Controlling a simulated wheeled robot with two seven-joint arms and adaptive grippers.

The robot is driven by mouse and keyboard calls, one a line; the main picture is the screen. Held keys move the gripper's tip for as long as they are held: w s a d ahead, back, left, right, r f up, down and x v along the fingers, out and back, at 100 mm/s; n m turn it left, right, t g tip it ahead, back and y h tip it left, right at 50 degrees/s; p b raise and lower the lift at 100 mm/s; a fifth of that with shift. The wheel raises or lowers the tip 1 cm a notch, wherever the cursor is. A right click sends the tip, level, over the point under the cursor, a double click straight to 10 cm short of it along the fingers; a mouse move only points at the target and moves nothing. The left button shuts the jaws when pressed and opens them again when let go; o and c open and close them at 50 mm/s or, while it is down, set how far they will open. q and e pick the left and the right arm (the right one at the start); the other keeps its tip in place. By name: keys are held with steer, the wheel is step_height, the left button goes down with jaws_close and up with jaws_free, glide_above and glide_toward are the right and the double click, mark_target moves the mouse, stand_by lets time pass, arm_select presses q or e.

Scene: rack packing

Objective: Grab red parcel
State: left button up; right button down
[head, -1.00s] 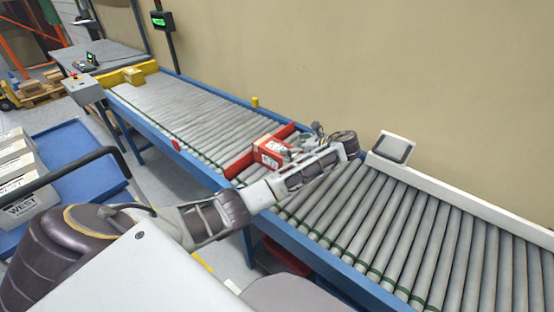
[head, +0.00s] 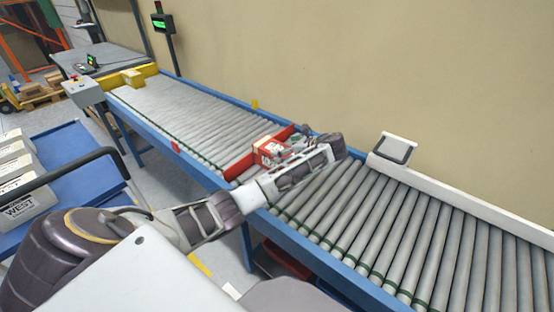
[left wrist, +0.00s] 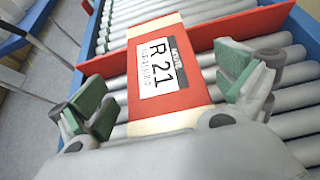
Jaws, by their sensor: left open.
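The red parcel (head: 264,149) lies on the grey roller conveyor against a red bar (head: 240,164). In the left wrist view the parcel (left wrist: 186,65) has a red top, a white label reading "R 21" and a tan end towards me. My left gripper (head: 281,146) is at the parcel's near right side, partly hiding it. In the left wrist view the open gripper (left wrist: 172,104) has one green-padded finger on each side of the parcel, with gaps between pads and parcel. My right gripper is not in view.
The conveyor's blue side rail (head: 200,172) runs along the near edge. A yellow parcel (head: 132,77) sits at the conveyor's far end. A white-framed device (head: 396,148) stands on the back rail. A blue cart (head: 75,160) with grey-white boxes is at left. The rollers at right are clear.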

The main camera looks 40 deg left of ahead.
mark_target(280, 149)
arm_select(q)
steer(key=x, duration=0.2)
steer(key=shift+a+f, duration=0.2)
steer(key=shift+a, duration=0.15)
steer(key=shift+w+a+b, duration=0.1)
steer(key=shift+a+b, duration=0.05)
steer(key=shift+b, duration=0.15)
steer(key=shift+f, duration=0.1)
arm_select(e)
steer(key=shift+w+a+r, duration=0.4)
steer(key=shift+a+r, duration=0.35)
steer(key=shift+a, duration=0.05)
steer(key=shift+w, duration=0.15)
